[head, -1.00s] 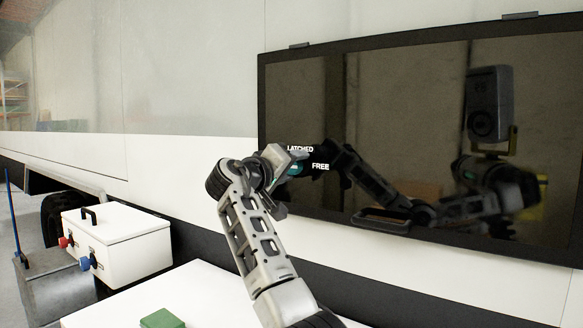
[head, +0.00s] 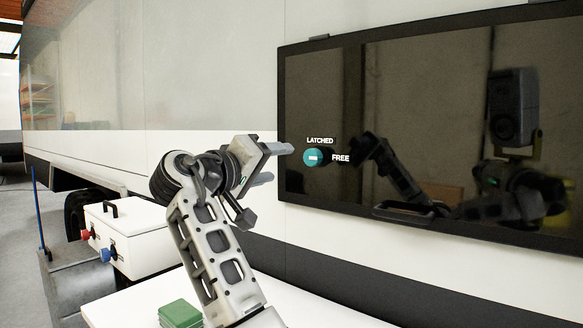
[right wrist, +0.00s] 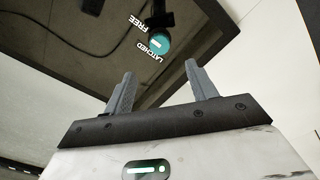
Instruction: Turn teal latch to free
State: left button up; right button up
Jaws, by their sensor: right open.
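The teal latch (head: 314,157) is a round knob on the left part of the dark glossy panel (head: 420,80). The word LATCHED is above it and FREE is to its right. Its white bar lies level, in line with FREE. It also shows in the right wrist view (right wrist: 160,44), beyond the fingertips. My right gripper (head: 280,163) is open and empty, just left of the latch and apart from it. In the right wrist view its two fingers (right wrist: 159,70) point towards the panel, with the latch ahead between them. My left gripper is not in view.
A dark handle (head: 405,212) sits low on the panel, which mirrors my arm. A white box (head: 135,238) with red and blue knobs stands at the left. A green block (head: 180,313) lies on the white table (head: 130,310) below my right arm.

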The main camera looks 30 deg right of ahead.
jog(key=shift+v, duration=1.45)
